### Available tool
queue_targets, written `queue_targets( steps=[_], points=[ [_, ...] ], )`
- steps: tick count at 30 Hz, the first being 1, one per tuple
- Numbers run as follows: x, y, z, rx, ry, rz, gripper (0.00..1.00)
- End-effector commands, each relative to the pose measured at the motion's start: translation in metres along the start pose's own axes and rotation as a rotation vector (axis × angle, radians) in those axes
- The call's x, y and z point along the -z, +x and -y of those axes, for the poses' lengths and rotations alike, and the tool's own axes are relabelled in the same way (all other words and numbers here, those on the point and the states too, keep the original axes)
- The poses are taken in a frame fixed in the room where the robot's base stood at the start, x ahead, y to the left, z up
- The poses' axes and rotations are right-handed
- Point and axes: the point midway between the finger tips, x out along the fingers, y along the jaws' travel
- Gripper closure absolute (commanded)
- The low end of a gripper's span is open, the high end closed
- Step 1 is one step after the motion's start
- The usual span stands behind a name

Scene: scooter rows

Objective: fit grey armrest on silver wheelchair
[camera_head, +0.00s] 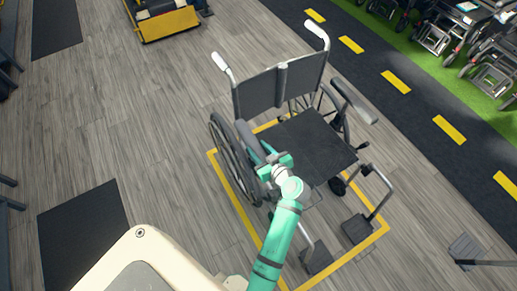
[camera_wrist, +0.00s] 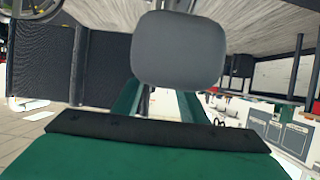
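The silver wheelchair (camera_head: 310,140), with black seat and back, stands in the middle of the head view. A grey armrest pad (camera_head: 357,101) is on its right side. Another grey armrest (camera_head: 249,138) lies along its left side, above the big wheel. My teal gripper (camera_head: 272,160) is at this armrest's front end. In the wrist view the end of the grey armrest (camera_wrist: 180,48) stands in front of my green fingers and hides their tips. I cannot tell whether the fingers press on it, or whether the armrest is seated.
A yellow floor outline (camera_head: 232,203) surrounds the wheelchair. Footrests (camera_head: 357,229) stick out at its front. More wheelchairs (camera_head: 490,70) stand on green floor at upper right. A yellow-edged machine (camera_head: 168,24) is at the top. The grey floor at left is mostly clear, with dark mats (camera_head: 82,232).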

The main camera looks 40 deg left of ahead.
Motion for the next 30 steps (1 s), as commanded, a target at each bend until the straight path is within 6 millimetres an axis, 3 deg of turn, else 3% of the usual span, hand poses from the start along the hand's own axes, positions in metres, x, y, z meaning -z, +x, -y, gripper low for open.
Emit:
queue_targets(
  steps=[1,3,14,30],
  points=[
    [0.001,0.000,0.000,-0.001,-0.001,-0.002,0.52],
    [0.001,0.000,0.000,0.000,-0.001,-0.002,0.39],
    [-0.001,-0.004,0.000,-0.001,0.001,0.001,0.39],
    [0.000,-0.091,-0.001,-0.003,0.000,-0.001,0.39]
  ],
)
